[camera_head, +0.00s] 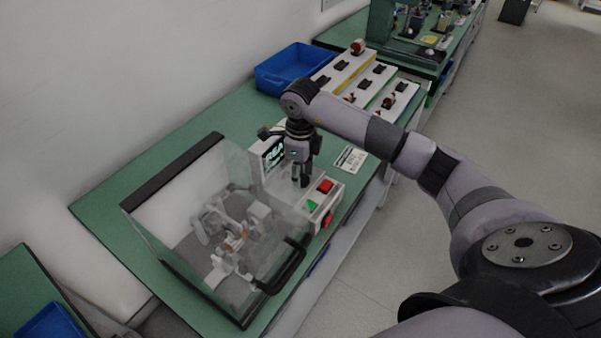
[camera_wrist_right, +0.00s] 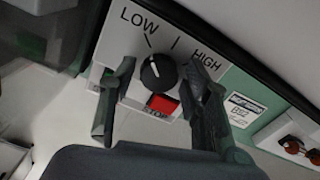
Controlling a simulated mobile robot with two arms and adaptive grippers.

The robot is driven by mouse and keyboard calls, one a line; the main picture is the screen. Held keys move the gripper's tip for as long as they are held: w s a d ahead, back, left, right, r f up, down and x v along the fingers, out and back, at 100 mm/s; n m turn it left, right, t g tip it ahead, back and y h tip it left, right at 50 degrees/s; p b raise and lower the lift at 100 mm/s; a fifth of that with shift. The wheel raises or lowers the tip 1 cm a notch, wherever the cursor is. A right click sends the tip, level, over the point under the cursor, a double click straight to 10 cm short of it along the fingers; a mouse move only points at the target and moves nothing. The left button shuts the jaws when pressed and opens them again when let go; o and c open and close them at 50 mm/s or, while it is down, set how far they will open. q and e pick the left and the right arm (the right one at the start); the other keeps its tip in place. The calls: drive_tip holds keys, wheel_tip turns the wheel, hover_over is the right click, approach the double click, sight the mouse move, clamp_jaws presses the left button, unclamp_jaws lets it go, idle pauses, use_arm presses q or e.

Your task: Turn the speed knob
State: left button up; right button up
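The speed knob (camera_wrist_right: 158,76) is a round black dial with a white pointer mark, on a light panel labelled LOW and HIGH. Its mark points roughly toward the LOW line. My right gripper (camera_wrist_right: 161,66) is open, with one finger on each side of the knob in the right wrist view. I cannot tell whether the fingers touch it. In the head view my right gripper (camera_head: 301,178) points down over the control box (camera_head: 336,198) and hides the knob. My left gripper is not in view.
A red stop button (camera_wrist_right: 162,104) sits close to the knob. In the head view the box has a red button (camera_head: 325,186), a green button (camera_head: 312,205) and a screen (camera_head: 273,153). A clear-walled enclosure (camera_head: 275,235) stands beside it. A blue bin (camera_head: 290,68) is behind.

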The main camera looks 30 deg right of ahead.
drive_tip(key=c, duration=0.8)
drive_tip(key=shift+m, duration=0.3)
drive_tip(key=m+b, duration=0.1)
drive_tip(key=m, duration=0.3)
drive_tip(key=shift+d, duration=0.15)
drive_tip(key=m+b, duration=0.1)
drive_tip(key=m, duration=0.4)
idle(0.4)
drive_tip(key=o, duration=1.2)
drive_tip(key=shift+c, duration=0.2)
